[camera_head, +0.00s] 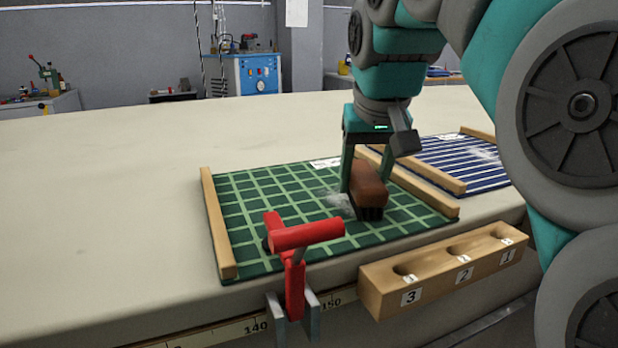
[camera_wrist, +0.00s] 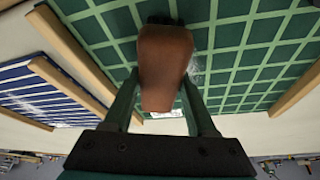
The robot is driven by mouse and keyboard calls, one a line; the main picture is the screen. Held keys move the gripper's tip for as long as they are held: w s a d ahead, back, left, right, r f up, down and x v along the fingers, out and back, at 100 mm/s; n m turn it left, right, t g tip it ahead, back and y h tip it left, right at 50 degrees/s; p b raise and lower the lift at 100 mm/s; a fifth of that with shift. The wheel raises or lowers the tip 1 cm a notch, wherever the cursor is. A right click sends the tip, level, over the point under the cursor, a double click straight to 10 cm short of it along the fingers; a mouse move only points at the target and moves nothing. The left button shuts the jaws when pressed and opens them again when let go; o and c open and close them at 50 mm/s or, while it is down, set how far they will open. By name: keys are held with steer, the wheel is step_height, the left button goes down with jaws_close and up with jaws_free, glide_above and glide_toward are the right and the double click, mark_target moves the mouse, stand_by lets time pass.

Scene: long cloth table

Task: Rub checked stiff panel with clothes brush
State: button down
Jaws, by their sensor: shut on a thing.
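The checked stiff panel (camera_head: 285,194) is green with a lighter grid and lies flat on the table, with wooden strips along its left and right sides. My gripper (camera_head: 365,182) is shut on the clothes brush (camera_head: 369,184), which has a brown back and dark bristles. The brush is over the right part of the panel, bristles down; I cannot tell whether they touch the cloth. A pale fuzzy patch (camera_head: 338,202) lies on the panel just left of the brush. In the wrist view the brush (camera_wrist: 164,66) sits between my fingers above the checked panel (camera_wrist: 240,60).
A red clamp (camera_head: 295,262) grips the table's front edge over the panel. A wooden block with numbered holes (camera_head: 440,270) is at the front edge on the right. A blue striped panel (camera_head: 455,162) lies to the right. The table (camera_head: 100,190) is bare on the left.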

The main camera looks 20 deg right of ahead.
mark_target(367, 185)
steer(key=shift+w+a+f+p, duration=0.1)
steer(key=shift+w+p, duration=0.2)
steer(key=shift+w, duration=1.45)
steer(key=shift+w+a+f+p, duration=0.1)
steer(key=shift+w+p, duration=0.15)
steer(key=shift+w, duration=1.5)
steer(key=shift+s, duration=0.1)
steer(key=shift+s+d+b, duration=0.1)
steer(key=shift+s+b, duration=0.25)
steer(key=shift+s, duration=1.15)
steer(key=shift+s+d+r+b, duration=0.1)
steer(key=shift+s+b, duration=0.15)
steer(key=shift+s, duration=1.6)
steer(key=shift+s+d+r+b, duration=0.1)
steer(key=shift+s+b, duration=0.15)
steer(key=shift+s, duration=1.6)
steer(key=shift+a+f, duration=0.2)
steer(key=shift+a, duration=0.75)
steer(key=shift+w, duration=1.75)
steer(key=shift+w+a+r+p, duration=0.15)
steer(key=shift+w+p, duration=0.3)
steer(key=shift+w, duration=0.75)
steer(key=shift+w+p, duration=0.45)
steer(key=shift+w, duration=1.85)
